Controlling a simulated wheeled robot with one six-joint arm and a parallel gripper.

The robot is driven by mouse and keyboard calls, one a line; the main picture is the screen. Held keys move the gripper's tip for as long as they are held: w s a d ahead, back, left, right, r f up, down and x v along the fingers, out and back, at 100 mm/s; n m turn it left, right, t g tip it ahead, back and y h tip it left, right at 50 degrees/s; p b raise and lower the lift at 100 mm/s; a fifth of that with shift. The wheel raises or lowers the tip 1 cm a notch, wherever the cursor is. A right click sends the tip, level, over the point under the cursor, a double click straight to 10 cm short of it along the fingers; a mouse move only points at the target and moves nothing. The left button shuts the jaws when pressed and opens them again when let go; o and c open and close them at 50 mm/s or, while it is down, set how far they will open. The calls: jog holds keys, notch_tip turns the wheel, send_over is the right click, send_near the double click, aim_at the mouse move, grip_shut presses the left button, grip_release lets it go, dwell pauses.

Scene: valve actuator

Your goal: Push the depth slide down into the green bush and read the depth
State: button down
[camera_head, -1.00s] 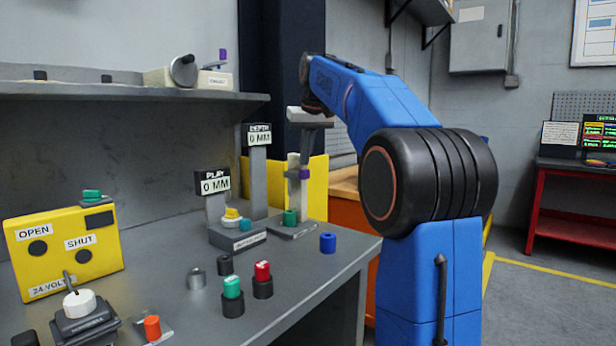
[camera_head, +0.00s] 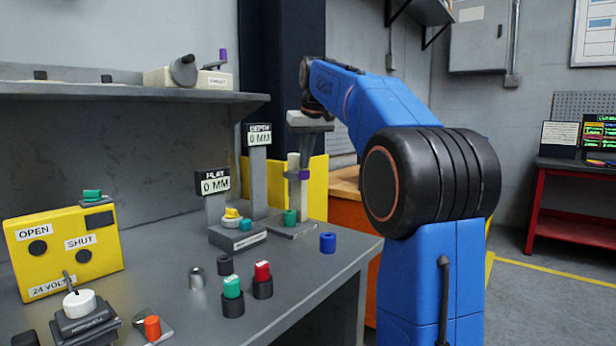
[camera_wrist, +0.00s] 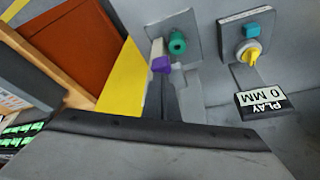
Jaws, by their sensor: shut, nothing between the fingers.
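The depth gauge has a grey post with a sign (camera_head: 259,135) reading DEPTH 0 MM. In front of it the depth slide, with a purple piece (camera_head: 304,174), sits on a cream upright (camera_head: 293,172). The green bush (camera_head: 289,217) is low on the gauge's base. In the wrist view the purple piece (camera_wrist: 161,65) shows beside the green bush (camera_wrist: 177,43). My gripper (camera_head: 305,162) points down, shut and empty, with its fingertips just above the purple piece. I cannot tell whether they touch it.
The play gauge sign (camera_head: 214,183) reads 0 MM, left of the depth gauge. A blue bush (camera_head: 328,243) stands loose near the bench's right edge. Green (camera_head: 232,287) and red (camera_head: 263,271) capped parts stand in front. A yellow panel (camera_head: 318,188) rises behind the depth gauge.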

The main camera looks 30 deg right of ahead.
aim_at(305, 180)
jog(key=shift+f, duration=2.5)
jog(key=shift+r, duration=4.5)
